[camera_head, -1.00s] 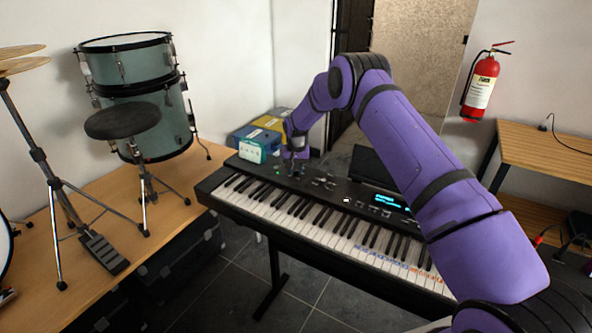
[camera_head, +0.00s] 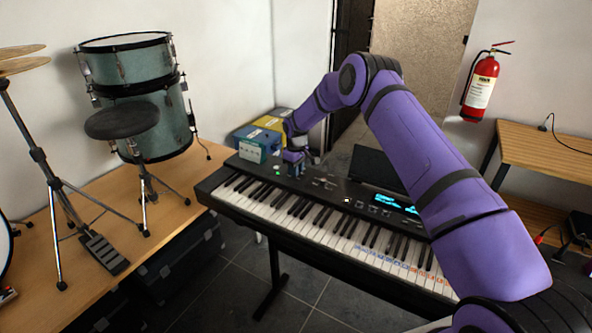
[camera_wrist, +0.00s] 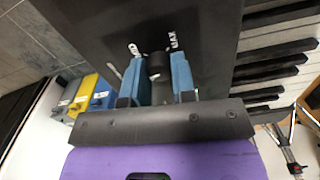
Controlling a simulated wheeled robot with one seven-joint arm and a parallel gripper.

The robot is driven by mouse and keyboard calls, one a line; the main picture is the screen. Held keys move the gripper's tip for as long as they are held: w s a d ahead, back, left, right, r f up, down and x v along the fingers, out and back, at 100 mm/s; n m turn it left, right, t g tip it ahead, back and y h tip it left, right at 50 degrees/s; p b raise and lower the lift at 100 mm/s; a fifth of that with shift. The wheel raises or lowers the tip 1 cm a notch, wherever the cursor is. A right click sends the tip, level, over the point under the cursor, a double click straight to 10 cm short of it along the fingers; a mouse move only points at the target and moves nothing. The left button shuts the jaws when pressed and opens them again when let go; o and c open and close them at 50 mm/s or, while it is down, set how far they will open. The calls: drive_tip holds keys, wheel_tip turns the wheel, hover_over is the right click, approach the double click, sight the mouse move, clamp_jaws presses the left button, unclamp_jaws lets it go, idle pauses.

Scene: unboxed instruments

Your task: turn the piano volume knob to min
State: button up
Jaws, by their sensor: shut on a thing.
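The piano (camera_head: 330,200) is a black keyboard on a stand, with a lit blue display at its right. The volume knob (camera_wrist: 157,66) is a small dark cylinder on the piano panel, shown in the wrist view beside a white MAX label and another small white mark. My gripper (camera_wrist: 157,75) has its blue fingers on either side of the knob and is shut on it. In the head view my gripper (camera_head: 294,166) is low over the left rear part of the panel, and the knob is hidden there.
Blue and yellow boxes (camera_head: 262,136) stand close behind the piano's left end. A drum set with a stool (camera_head: 123,120) is on the wooden platform at left.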

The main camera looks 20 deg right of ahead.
drive_tip(key=n, duration=0.5)
drive_tip(key=shift+n, duration=0.3)
drive_tip(key=n, duration=1.2)
drive_tip(key=shift+n, duration=0.3)
drive_tip(key=n, duration=0.5)
drive_tip(key=shift+n, duration=0.3)
drive_tip(key=o, duration=0.9)
drive_tip(key=shift+r, duration=0.1)
